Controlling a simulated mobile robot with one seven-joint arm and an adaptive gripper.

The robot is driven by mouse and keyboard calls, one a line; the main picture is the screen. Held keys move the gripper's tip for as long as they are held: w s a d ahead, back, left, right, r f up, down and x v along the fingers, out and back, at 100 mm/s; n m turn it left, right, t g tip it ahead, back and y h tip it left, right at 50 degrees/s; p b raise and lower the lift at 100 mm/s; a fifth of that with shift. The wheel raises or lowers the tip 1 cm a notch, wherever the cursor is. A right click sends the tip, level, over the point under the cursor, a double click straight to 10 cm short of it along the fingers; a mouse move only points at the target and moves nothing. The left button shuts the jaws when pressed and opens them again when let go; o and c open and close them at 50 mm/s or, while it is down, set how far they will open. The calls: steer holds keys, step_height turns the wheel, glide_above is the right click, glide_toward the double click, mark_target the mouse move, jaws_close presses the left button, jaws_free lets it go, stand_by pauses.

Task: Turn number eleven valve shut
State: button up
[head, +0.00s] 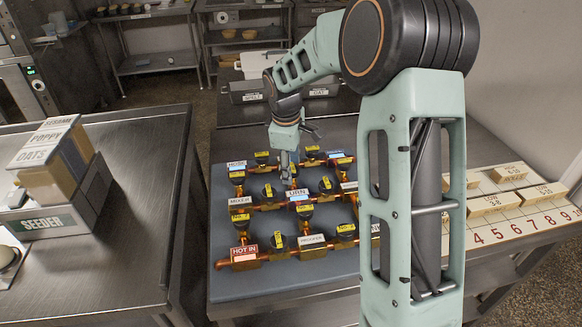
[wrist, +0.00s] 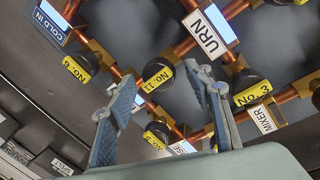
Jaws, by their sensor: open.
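The number eleven valve shows in the wrist view as a black round knob (wrist: 156,69) with a yellow "NO. 11" tag (wrist: 158,80) on a copper pipe. Its handle position is hard to tell. My gripper (wrist: 162,80) is open and empty, with a blue-grey finger to either side of this valve in the picture. I see no contact with the knob. In the head view my gripper (head: 299,150) hangs over the far part of the valve board (head: 225,283). I cannot pick out the number eleven valve there; the tags are too small.
Other tagged valves stand close by: No. 3 (wrist: 250,92), No. 5 (wrist: 157,139) and No. 6 (wrist: 76,69). Wooden blocks (head: 488,203) lie on a numbered strip at right. A seeder box (head: 75,212) stands at left.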

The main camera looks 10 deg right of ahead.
steer(key=shift+f, duration=0.2)
steer(key=shift+c, duration=0.2)
steer(key=c, duration=1.1)
steer(key=shift+o, duration=0.2)
